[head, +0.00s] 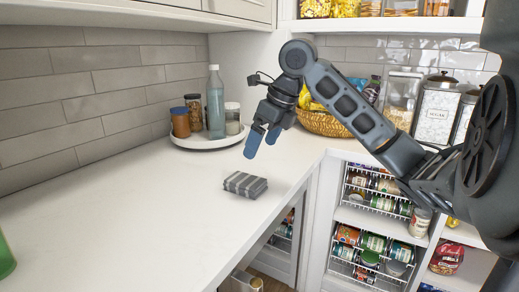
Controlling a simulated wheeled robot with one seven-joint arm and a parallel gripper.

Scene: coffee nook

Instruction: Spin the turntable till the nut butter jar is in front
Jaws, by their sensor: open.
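The turntable (204,146) is a round white tray on the counter by the tiled wall. Labels are too small to read. My gripper (262,146) is open and empty, pointing down with blue fingers, just right of the turntable. I cannot tell whether it touches the rim.
A grey striped folded cloth (245,184) lies on the counter in front of my gripper. A yellow basket (322,123) and canisters (437,108) stand behind my arm. Shelves of cans (373,243) are below right. A green object (5,258) is at the left edge. The front-left counter is clear.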

